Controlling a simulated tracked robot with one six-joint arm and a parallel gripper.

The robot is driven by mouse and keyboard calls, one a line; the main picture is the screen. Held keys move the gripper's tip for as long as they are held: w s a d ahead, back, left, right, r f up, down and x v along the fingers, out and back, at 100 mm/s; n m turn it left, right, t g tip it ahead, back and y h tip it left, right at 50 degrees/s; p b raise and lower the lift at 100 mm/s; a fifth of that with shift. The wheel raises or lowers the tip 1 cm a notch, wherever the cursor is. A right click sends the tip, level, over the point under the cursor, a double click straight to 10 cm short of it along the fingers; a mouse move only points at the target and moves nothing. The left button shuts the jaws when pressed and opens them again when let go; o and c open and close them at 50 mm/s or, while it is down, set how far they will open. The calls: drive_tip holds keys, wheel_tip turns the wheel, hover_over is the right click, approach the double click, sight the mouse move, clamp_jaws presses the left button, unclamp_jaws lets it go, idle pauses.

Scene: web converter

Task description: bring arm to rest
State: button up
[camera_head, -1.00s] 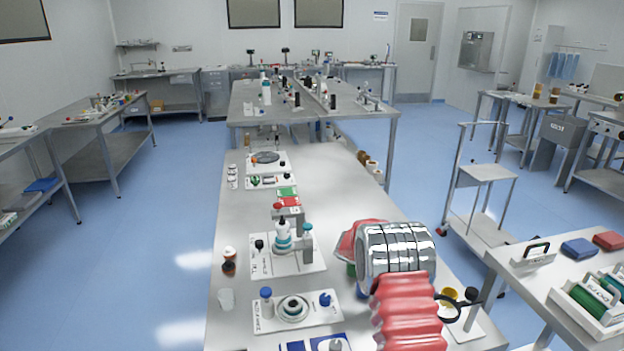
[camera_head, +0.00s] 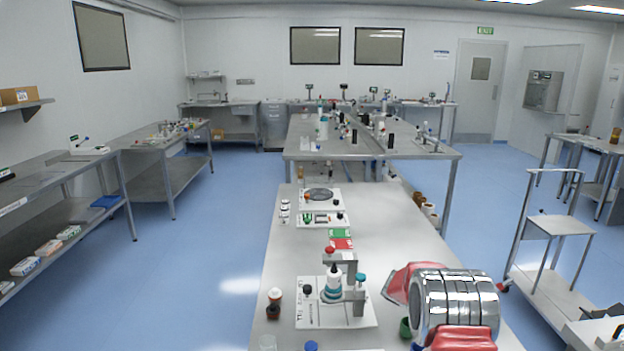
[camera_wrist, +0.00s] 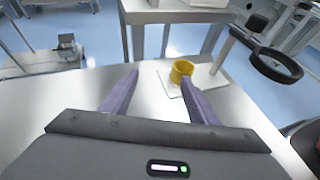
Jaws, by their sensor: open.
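My arm (camera_head: 455,305), with red sleeves and a chrome joint, is folded over the right side of the near steel bench (camera_head: 400,250) in the head view. The head view does not show my gripper's fingers. In the wrist view my gripper (camera_wrist: 160,92) has two purple-grey fingers spread wide apart with nothing between them. A yellow cup (camera_wrist: 181,71) on a white board (camera_wrist: 207,80) lies beyond the right fingertip. I cannot tell whether the finger touches it.
A white board with a bottle stand (camera_head: 350,310) is left of my arm on the bench. A green cup (camera_head: 405,327) is close beside the arm. A black ring on a stand (camera_wrist: 275,66) is at the right in the wrist view. A trolley (camera_head: 545,225) stands to the right; blue floor is clear at left.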

drive_tip(key=s+a+r+m+t+y, duration=0.4)
drive_tip(key=s+a+r+m+y, duration=0.25)
drive_tip(key=s+a+r, duration=0.8)
drive_tip(key=s+a+r+m+t+y, duration=0.2)
drive_tip(key=s+a+m+t+y, duration=0.1)
drive_tip(key=s+a, duration=0.4)
drive_tip(key=s+a+r+m+t+y, duration=0.3)
drive_tip(key=s+a+m, duration=0.1)
drive_tip(key=s+a, duration=0.3)
drive_tip(key=shift+s, duration=0.75)
drive_tip(key=shift+c, duration=0.4)
